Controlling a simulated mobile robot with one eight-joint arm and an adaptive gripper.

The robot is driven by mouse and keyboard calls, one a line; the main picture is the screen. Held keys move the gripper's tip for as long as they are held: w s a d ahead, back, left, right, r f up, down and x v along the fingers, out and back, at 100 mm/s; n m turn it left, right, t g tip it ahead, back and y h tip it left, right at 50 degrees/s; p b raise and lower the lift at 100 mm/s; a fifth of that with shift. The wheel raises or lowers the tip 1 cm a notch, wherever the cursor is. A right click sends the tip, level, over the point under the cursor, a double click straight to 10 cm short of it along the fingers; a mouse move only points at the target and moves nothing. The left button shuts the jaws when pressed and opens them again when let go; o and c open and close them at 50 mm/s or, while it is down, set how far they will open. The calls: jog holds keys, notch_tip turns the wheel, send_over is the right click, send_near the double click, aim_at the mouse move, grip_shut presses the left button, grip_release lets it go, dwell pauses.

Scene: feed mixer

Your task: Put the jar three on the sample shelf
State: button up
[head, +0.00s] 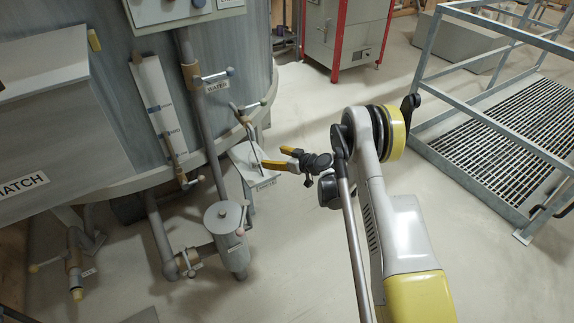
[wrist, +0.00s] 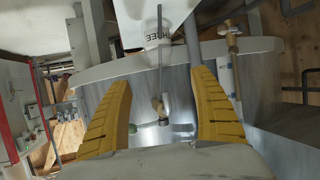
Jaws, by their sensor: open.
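My gripper (head: 270,158) is in the middle of the head view, with its yellow fingers pointing left toward the mixer. It is open. In the wrist view the two fingers (wrist: 165,105) stand wide apart with nothing gripped between them. In the head view the fingertips overlap a small pale plate with a label (head: 265,184), which may be the sample shelf.
A thin rod and brown valve (head: 243,118) stand close to the fingertips. A grey lidded cylinder (head: 226,222) stands below on pipework. The mixer tank (head: 120,100) fills the left. A railed grating platform (head: 500,135) stands right. The floor between is clear.

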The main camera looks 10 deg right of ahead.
notch_tip(320, 180, up, 14)
jog(key=s+a+m+g+h, duration=0.1)
jog(key=s, duration=0.2)
jog(key=s+r+m+g+h, duration=0.2)
jog(key=s+r, duration=1)
jog(key=r, duration=0.1)
jog(key=s+d+r+m+h, duration=0.1)
jog(key=s+d+m+h, duration=0.1)
jog(key=s, duration=1.2)
jog(key=s+d+r+m+g+h, duration=0.1)
jog(key=s+d+m+h, duration=0.1)
jog(key=s, duration=1.3)
jog(key=shift+d+r+h, duration=0.15)
jog(key=shift+h, duration=0.15)
